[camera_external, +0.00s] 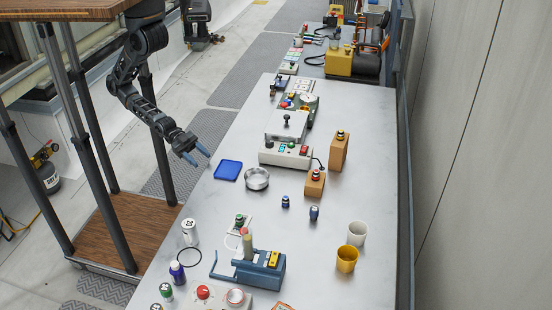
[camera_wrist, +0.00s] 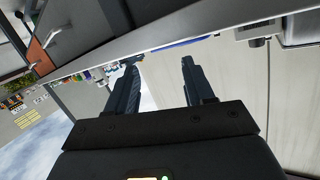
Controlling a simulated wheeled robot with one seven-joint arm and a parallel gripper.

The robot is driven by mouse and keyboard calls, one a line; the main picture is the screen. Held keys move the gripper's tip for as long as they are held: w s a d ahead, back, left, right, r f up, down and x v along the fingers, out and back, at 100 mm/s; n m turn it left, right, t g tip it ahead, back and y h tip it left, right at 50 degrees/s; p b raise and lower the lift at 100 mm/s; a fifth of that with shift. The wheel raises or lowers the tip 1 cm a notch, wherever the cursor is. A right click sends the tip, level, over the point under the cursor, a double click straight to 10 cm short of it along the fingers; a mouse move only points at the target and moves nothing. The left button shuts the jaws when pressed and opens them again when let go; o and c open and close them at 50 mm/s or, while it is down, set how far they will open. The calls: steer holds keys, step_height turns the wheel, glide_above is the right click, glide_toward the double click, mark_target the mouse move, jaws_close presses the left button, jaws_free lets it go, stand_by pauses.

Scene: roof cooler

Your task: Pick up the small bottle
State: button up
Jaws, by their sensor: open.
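My gripper (camera_external: 197,157) is open and empty, beside the left edge of the grey table (camera_external: 340,110) near a blue tray. The wrist view shows its two dark fingers (camera_wrist: 161,70) apart with nothing between them. Several small bottle-like things stand on the table, and I cannot tell which is the small bottle. Two small dark blue ones (camera_external: 285,201) (camera_external: 314,213) stand upright mid-table. All are well apart from my gripper. The wrist view shows no clear bottle.
A blue tray (camera_external: 228,170) and a round metal dish (camera_external: 257,179) lie nearest my gripper. A white can (camera_external: 190,232), a blue vise-like device (camera_external: 262,270) and yellow (camera_external: 347,259) and white (camera_external: 357,233) cups stand nearer the front. Control boxes (camera_external: 286,155) stand behind.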

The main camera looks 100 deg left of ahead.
steer(key=s+d+r+m+g+h, duration=0.1)
steer(key=s+d+m+g+h, duration=0.2)
steer(key=d, duration=0.8)
steer(key=d+r+m+g+h, duration=0.1)
steer(key=d+m+g+h, duration=0.1)
steer(key=d+m, duration=0.65)
steer(key=s+d+r+m+g+h, duration=0.1)
steer(key=s+d+m+g+h, duration=0.15)
steer(key=d, duration=1.05)
steer(key=m+t+y+b, duration=0.2)
steer(key=m+t+b, duration=0.3)
steer(key=m, duration=1.7)
glide_toward(175, 264)
steer(key=shift+w+d+f+t+p, duration=0.3)
steer(key=shift+d+f+t+p, duration=0.25)
steer(key=shift+d+f, duration=0.3)
steer(key=shift+w+d+r+m, duration=0.25)
steer(key=shift+w+m, duration=0.15)
steer(key=shift+m, duration=0.3)
steer(key=b+x, duration=0.1)
steer(key=x, duration=0.6)
steer(key=shift+w+d+r, duration=0.15)
steer(key=shift+d, duration=0.05)
jaws_close()
